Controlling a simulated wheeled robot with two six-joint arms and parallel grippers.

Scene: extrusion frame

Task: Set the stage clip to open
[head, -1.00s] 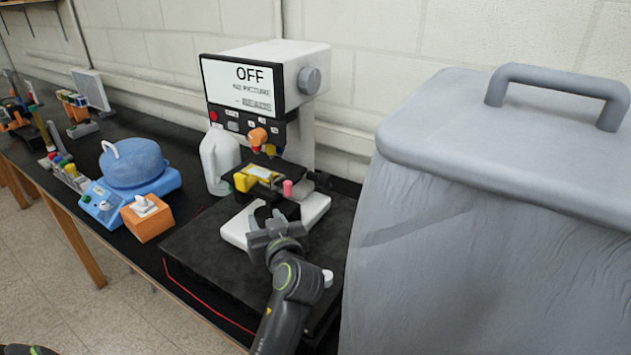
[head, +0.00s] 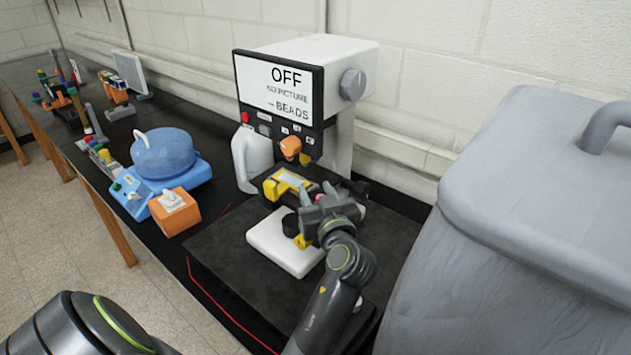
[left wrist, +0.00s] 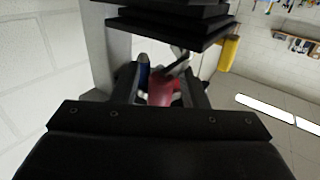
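The microscope (head: 352,110) stands on a dark board, its screen (head: 284,86) reading OFF. Its black stage carries a slide with a yellow frame (head: 286,184). I cannot make out the stage clip for certain. My left gripper (head: 318,196) is at the right front of the stage, above the white base (head: 283,243), and covers that part of it. In the left wrist view its two dark fingers (left wrist: 163,88) are apart. A red piece (left wrist: 163,90) and a blue-tipped piece (left wrist: 143,72) show between them; contact is not clear. My right gripper is not in view.
A large grey covered bin (head: 520,230) stands close on the right. A white jug (head: 251,157) is left of the microscope.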

